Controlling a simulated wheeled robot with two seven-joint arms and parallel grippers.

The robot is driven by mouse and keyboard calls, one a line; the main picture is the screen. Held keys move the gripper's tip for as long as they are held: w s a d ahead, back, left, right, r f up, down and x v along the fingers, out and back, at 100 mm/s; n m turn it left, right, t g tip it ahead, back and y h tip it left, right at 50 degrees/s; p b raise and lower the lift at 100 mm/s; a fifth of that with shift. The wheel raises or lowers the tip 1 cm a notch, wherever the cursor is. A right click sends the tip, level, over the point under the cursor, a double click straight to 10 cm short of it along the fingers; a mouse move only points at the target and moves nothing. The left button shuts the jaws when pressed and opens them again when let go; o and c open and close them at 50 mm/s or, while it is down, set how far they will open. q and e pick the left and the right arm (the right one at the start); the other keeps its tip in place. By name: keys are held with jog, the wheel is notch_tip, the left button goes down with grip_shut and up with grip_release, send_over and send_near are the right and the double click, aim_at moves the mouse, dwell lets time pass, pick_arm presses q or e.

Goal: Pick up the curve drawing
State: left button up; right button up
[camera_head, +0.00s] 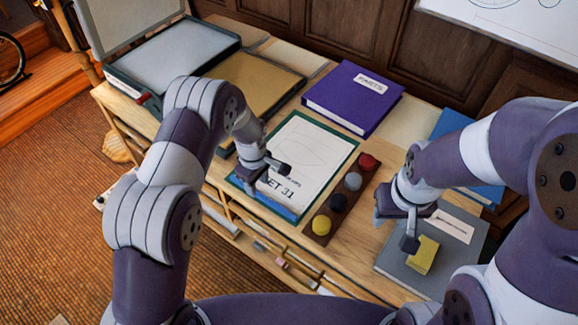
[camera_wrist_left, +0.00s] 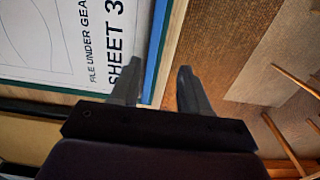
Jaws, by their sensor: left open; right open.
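The curve drawing (camera_head: 313,150) is a white sheet with a thin curved line and the print "SHEET 31". It lies flat on a green-edged board with a blue strip along its near edge, on the wooden table. My left gripper (camera_head: 268,178) is open and empty over the sheet's near left part. In the left wrist view, the drawing (camera_wrist_left: 60,45) fills the upper left, and the open fingers (camera_wrist_left: 160,88) straddle the blue strip and the table edge. My right gripper (camera_head: 397,222) is open, above a grey folder beside a yellow block (camera_head: 424,255).
A wooden strip (camera_head: 325,211) with several coloured round pieces lies right of the drawing. A purple book (camera_head: 350,95) labelled "PARTS" lies behind it. A tan board (camera_head: 245,82) and a grey tray (camera_head: 172,58) lie to the left. The grey folder (camera_head: 455,250) lies at the right.

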aim_at(262, 196)
pick_arm(q)
jog(key=f, duration=0.2)
jog(key=f+p, duration=0.1)
jog(key=f, duration=0.3)
jog(key=shift+w+d+f+p, duration=0.15)
jog(key=shift+w+d+p, duration=0.1)
jog(key=shift+d+p, duration=0.15)
jog(key=shift+w+f, duration=0.1)
jog(key=shift+f, duration=0.3)
grip_shut()
